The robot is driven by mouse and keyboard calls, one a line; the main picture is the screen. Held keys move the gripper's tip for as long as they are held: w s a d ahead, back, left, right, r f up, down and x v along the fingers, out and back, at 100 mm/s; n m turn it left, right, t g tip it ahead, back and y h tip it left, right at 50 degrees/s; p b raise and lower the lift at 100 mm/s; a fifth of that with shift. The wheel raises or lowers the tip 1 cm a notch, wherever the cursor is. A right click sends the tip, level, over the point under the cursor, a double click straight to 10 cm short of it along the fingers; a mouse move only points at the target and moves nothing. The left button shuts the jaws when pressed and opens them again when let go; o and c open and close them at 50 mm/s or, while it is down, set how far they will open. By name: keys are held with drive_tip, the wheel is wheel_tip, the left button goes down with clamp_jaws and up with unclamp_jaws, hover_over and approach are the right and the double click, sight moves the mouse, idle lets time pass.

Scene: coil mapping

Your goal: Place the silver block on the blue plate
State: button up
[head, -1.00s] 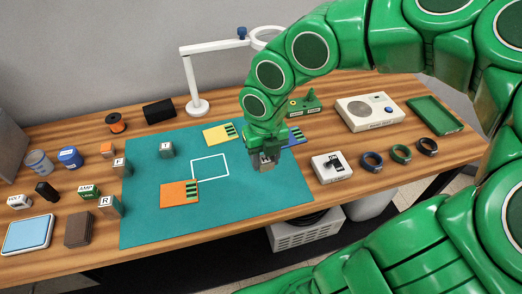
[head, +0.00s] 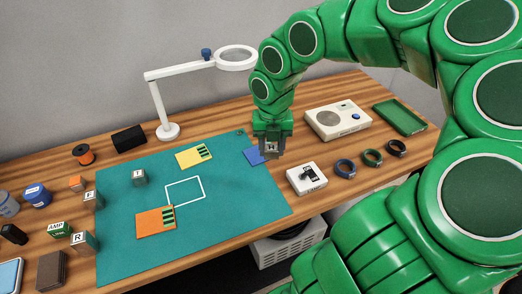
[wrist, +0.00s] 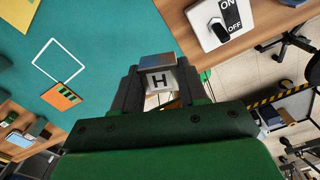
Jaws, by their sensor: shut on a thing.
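My gripper (head: 271,151) is shut on the silver block (wrist: 159,62), which shows a white face with the letter H in the wrist view. The block sits between both fingers; in the head view it is small and mostly hidden by them. The blue plate (head: 252,157) lies flat at the right part of the teal mat (head: 230,205). My gripper appears in front of or above its right side and hides part of it. The height of the block over the plate is hard to tell.
A yellow plate (head: 190,158) and an orange plate (head: 150,224) lie on the mat. Lettered blocks (head: 139,178) stand to the left. A white switch box (head: 306,178) and several dark rings (head: 372,157) are right of the mat. A lamp (head: 168,131) stands behind it.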

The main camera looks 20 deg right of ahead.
drive_tip(key=w+d+f, duration=0.1)
drive_tip(key=w+f, duration=0.2)
drive_tip(key=w, duration=0.1)
drive_tip(key=w+d+f, duration=0.1)
drive_tip(key=w+f, duration=0.1)
drive_tip(key=w, duration=0.2)
drive_tip(key=w+f, duration=0.3)
drive_tip(key=w, duration=0.1)
drive_tip(key=shift+w+d+f, duration=0.25)
drive_tip(key=shift+d+f, duration=0.1)
drive_tip(key=shift+d, duration=0.05)
drive_tip(key=shift+w+f, duration=0.4)
drive_tip(key=shift+f, duration=1.65)
drive_tip(key=o, duration=1.1)
drive_tip(key=shift+f, duration=0.1)
